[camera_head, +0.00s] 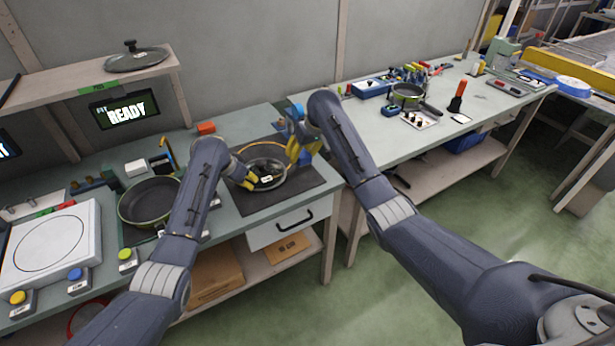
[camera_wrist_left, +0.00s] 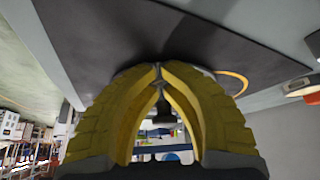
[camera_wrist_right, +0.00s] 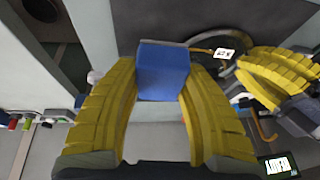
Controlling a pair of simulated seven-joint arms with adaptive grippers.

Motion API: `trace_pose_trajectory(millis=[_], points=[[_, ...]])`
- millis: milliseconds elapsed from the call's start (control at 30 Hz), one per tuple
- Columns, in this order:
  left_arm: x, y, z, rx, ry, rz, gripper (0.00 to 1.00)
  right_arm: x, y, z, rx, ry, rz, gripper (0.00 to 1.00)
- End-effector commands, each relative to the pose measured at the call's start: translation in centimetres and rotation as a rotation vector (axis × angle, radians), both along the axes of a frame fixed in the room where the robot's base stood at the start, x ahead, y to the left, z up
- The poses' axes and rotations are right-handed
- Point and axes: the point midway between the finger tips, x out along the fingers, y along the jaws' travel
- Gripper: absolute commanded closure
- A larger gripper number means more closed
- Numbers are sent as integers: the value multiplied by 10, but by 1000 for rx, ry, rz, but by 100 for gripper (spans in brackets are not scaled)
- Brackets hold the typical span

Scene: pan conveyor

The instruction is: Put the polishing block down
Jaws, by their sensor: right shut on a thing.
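The polishing block (camera_wrist_right: 162,72) is a blue block between the yellow fingers of my right gripper (camera_wrist_right: 160,85), which is shut on it. In the head view my right gripper (camera_head: 300,150) is above the back right side of the dark mat (camera_head: 300,183), beside the shiny pan (camera_head: 270,164). The pan lies on the mat with a small white label inside. My left gripper (camera_head: 247,180) is at the pan's left side. Its fingertips meet in the left wrist view (camera_wrist_left: 158,70); I cannot tell whether they pinch the rim. The block's underside is hidden.
A red-orange block (camera_head: 206,128) lies behind the mat. A dark frying pan (camera_head: 148,201) and a white plate with a circle (camera_head: 50,243) are on the left. A second bench (camera_head: 470,115) with tools stands at right, beyond a gap.

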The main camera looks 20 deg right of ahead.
Motion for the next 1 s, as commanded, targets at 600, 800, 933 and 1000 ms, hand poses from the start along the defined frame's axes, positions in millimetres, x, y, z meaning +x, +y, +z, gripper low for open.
trace_pose_trajectory(millis=[600, 800, 933, 1000], points=[[-2, 1, -4, 3, 7, -1, 100, -19, -23, -4, -108, -35, -54, 85], [-2, 1, -4, 3, 7, -1, 100, -18, -22, -23, -106, -37, -53, 85], [-2, 1, -4, 3, 7, -1, 100, -18, -22, -30, -106, -37, -54, 85], [-2, 1, -4, 3, 7, -1, 100, -18, -23, -37, -107, -35, -53, 85]])
